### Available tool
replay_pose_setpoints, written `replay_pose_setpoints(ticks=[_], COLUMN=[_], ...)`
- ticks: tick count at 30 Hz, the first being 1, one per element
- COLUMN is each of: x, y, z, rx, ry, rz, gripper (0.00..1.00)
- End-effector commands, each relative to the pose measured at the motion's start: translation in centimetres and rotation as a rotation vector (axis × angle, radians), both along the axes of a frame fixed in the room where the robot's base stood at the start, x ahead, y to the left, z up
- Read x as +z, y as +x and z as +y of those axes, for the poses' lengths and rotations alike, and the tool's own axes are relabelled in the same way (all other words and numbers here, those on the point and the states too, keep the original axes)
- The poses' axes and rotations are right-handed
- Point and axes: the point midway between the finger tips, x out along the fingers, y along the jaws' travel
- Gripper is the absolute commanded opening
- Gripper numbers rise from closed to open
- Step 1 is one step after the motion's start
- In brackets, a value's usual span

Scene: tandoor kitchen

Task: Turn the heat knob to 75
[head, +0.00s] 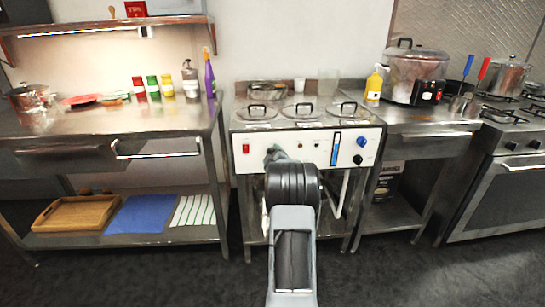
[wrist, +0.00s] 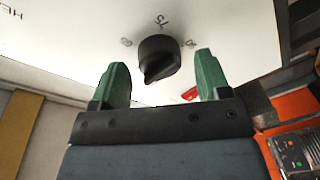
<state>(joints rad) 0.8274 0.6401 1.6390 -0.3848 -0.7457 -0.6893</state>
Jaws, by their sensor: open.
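The black heat knob (wrist: 159,58) sits on a white panel in the wrist view, with number marks around its far side. The 75 mark is at its top, with another number to each side. The knob's raised ridge runs toward the bottom of the picture; I cannot tell exactly which mark it reads. My gripper (wrist: 162,68) is open, its green fingers on either side of the knob, with visible gaps. In the head view my gripper (head: 273,153) is at the left part of the white control panel (head: 342,148), and this knob is hidden there.
The panel also carries a red switch (head: 245,149), a blue knob (head: 362,142) and another black knob (head: 357,160). Lidded pots (head: 303,111) sit in the counter above.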

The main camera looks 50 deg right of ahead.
Motion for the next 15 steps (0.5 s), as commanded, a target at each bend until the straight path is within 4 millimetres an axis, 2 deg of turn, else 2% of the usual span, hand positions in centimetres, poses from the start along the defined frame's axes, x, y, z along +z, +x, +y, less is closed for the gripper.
replay_pose_setpoints(ticks=[11,15], x=[0.0,0.0], y=[0.29,0.28], z=[-0.16,-0.15], rx=[0.0,0.0], ry=[0.0,0.0], rz=[0.0,0.0], gripper=[0.7,0.57])
